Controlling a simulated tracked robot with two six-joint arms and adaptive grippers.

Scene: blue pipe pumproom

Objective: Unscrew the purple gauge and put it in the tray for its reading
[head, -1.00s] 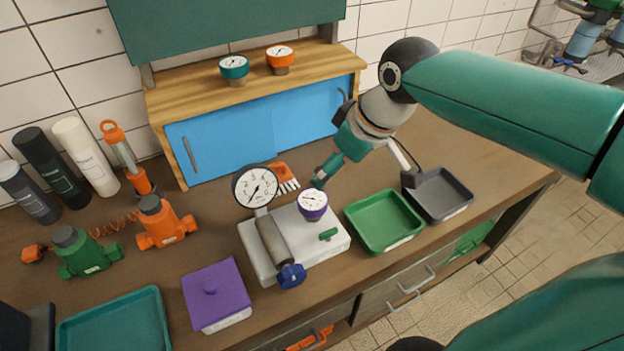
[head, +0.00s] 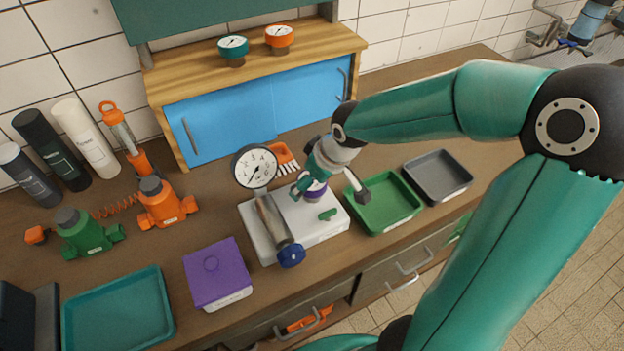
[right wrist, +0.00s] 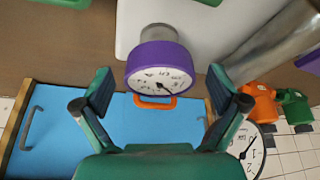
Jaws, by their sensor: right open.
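The purple gauge (head: 314,188) stands on the white base block (head: 330,230), mostly hidden behind my right gripper in the head view. In the right wrist view the purple gauge (right wrist: 158,64) shows whole, its white dial towards the camera, on a short grey stem. My right gripper (right wrist: 158,88) is open, one finger on each side of the gauge, apart from it; it also shows in the head view (head: 325,192). A green tray (head: 384,232), a grey tray (head: 438,202) and a teal tray (head: 120,345) are on the bench. My left gripper is not in view.
A large white gauge (head: 255,167) and a grey cylinder with a blue knob (head: 291,255) stand left of the purple gauge. A purple lidded box (head: 217,275) is at the front. Teal (head: 233,47) and orange (head: 279,37) gauges sit on the wooden shelf.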

